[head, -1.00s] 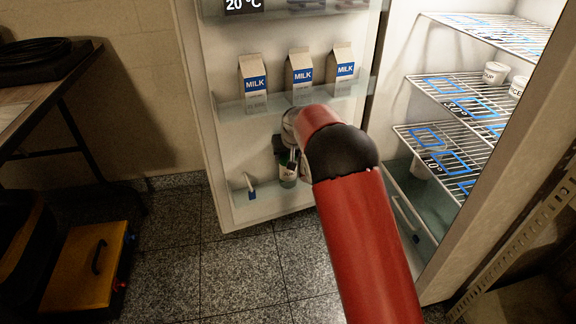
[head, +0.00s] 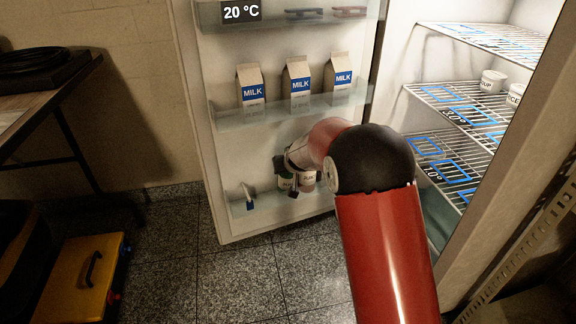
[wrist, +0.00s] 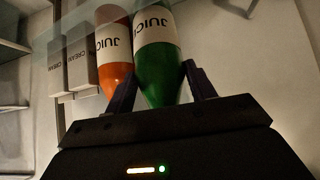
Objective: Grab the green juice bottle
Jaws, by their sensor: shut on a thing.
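The green juice bottle (wrist: 158,72) stands between my gripper's two dark fingers in the wrist view, where the picture is upside down. My gripper (wrist: 160,88) is shut on it near its narrow end. An orange juice bottle (wrist: 112,72) is close beside it, just past the left finger. In the head view the green bottle (head: 284,183) shows only in part behind my gripper (head: 289,187), at the lower shelf of the open fridge door. My red arm hides part of that shelf.
Cream cartons (wrist: 80,66) stand beside the orange bottle. Three milk cartons (head: 300,86) are on the door shelf above my gripper. Wire shelves (head: 455,105) with white cups are at right. Tiled floor (head: 235,275) is clear before the door; a yellow case (head: 85,270) lies at left.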

